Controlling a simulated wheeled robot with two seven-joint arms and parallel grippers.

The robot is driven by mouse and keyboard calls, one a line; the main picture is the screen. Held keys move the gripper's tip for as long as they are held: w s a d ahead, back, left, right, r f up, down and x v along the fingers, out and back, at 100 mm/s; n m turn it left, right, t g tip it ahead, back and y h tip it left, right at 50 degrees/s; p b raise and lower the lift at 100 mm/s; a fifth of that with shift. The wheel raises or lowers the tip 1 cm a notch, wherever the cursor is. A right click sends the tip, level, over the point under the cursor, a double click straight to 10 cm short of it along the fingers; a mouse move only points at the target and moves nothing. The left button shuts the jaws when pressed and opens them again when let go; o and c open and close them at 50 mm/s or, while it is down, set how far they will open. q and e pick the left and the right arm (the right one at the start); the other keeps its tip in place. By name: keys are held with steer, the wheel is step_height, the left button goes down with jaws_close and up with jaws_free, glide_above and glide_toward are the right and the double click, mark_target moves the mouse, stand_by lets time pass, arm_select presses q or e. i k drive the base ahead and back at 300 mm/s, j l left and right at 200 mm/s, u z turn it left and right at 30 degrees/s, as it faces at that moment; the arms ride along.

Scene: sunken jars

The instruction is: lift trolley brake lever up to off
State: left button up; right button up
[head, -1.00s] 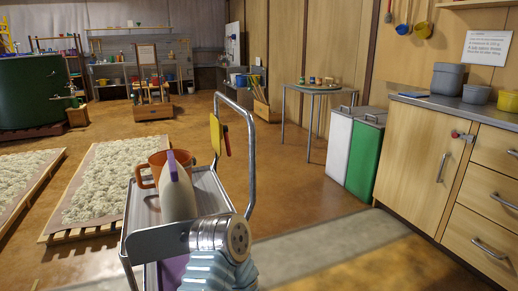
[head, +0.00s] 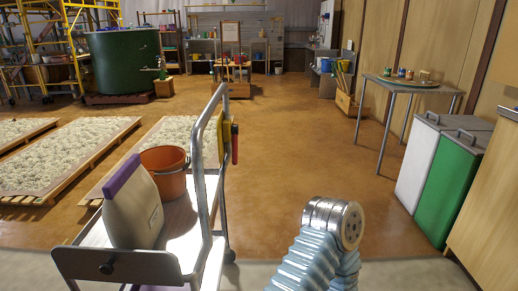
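The trolley (head: 120,262) stands at the lower left of the head view, with a tall bent-tube handle (head: 200,150). A yellow plate (head: 225,138) sits on the far upright of the handle. A narrow red lever (head: 235,143) shows at the plate's right side and seems to hang downward; no marking on it is readable. A grey-white bag with a purple top (head: 133,205) and an orange bucket (head: 168,172) stand on the trolley deck. One ribbed blue arm link of mine rises at the bottom, right of the trolley. Neither gripper is in view.
White and green bins (head: 452,190) stand at the right, beside a wooden cabinet (head: 488,225). A small table (head: 405,85) stands behind them. Pallets of pale fleece (head: 75,158) lie at the left. The brown floor between trolley and bins is open.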

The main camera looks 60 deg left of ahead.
mark_target(235, 128)
steer(key=i+u, duration=0.75)
steer(key=i+l+u, duration=0.4)
steer(key=i+j, duration=0.1)
